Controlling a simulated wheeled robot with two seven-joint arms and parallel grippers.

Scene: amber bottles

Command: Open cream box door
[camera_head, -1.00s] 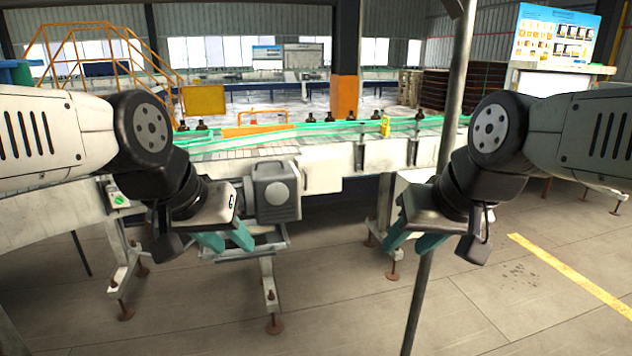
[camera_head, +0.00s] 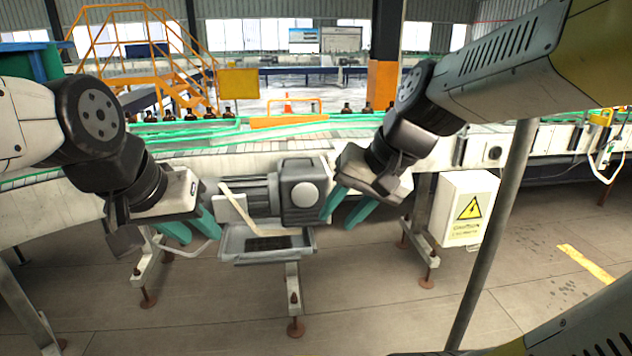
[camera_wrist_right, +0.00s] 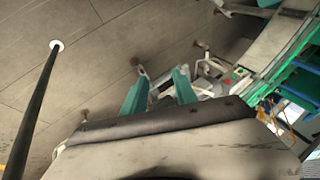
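The cream box (camera_head: 468,205) hangs under the conveyor, right of centre in the head view. Its front door carries a yellow warning triangle and looks shut. My right gripper (camera_head: 347,208) is to the left of the box, apart from it, in front of the conveyor. Its two teal fingers are spread and empty; they also show apart in the right wrist view (camera_wrist_right: 161,76). My left gripper (camera_head: 190,229) is further left, fingers spread and empty. I cannot make out the box in the right wrist view.
A dark slanted pole (camera_head: 492,235) stands close in front of the box's right edge. A grey motor (camera_head: 300,192) and tray (camera_head: 268,245) sit between my grippers. The conveyor (camera_head: 250,160) runs across behind, with dark bottles.

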